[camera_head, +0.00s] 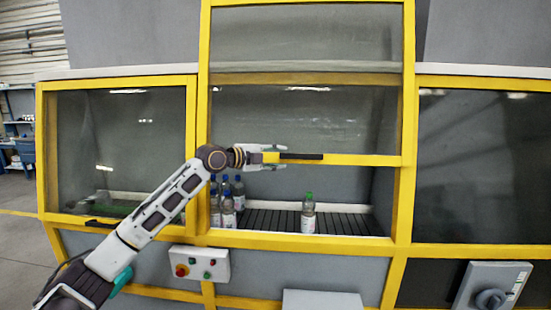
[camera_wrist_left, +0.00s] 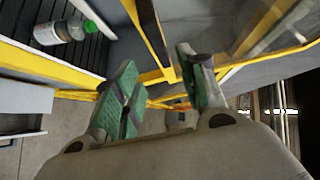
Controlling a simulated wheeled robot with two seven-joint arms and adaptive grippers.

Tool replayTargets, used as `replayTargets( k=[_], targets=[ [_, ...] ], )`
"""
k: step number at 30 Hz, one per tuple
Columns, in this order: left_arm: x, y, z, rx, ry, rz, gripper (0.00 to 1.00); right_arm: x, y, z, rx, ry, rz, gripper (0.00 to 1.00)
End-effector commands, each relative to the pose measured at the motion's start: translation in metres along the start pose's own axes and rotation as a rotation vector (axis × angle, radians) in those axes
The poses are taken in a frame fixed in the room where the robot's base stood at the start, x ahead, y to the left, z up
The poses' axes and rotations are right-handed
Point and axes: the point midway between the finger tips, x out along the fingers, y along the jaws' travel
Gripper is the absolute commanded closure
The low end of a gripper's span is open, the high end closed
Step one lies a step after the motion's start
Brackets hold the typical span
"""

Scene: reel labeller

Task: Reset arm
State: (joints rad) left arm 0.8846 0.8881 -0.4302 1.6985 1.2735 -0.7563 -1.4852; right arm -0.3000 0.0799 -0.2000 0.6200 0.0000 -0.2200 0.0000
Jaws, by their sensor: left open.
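My left arm reaches up from the lower left in the head view. My left gripper (camera_head: 283,157) is open, with one finger above and one below the left end of a black handle (camera_head: 302,156) on the lower yellow bar of the raised middle window. In the left wrist view my left gripper (camera_wrist_left: 158,56) shows its two green-padded fingers spread, with nothing held. The black handle (camera_wrist_left: 151,28) there lies beyond and between the fingertips. I cannot tell whether the fingers touch it. My right gripper is out of view.
A bottle with a green cap (camera_head: 308,214) stands on the dark conveyor (camera_head: 350,224) below the open window. Several blue-capped bottles (camera_head: 228,212) stand to its left. A control box with buttons (camera_head: 200,264) and a grey switch box (camera_head: 492,284) are on the front.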

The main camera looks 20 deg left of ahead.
Motion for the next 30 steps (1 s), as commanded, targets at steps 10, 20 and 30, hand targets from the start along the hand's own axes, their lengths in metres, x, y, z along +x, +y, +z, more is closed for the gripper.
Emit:
replayTargets(
  k=[10, 20, 30],
  targets=[
    [0.0, 0.001, 0.0, -0.001, 0.0, 0.001, 0.59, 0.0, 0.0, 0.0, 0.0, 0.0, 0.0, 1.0],
    [0.014, 0.046, -0.015, -0.054, 0.007, 0.067, 0.59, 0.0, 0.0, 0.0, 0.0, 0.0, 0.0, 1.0],
    [0.031, 0.149, -0.05, -0.196, -0.006, 0.213, 0.59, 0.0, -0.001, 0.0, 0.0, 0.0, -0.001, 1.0]
  ],
)
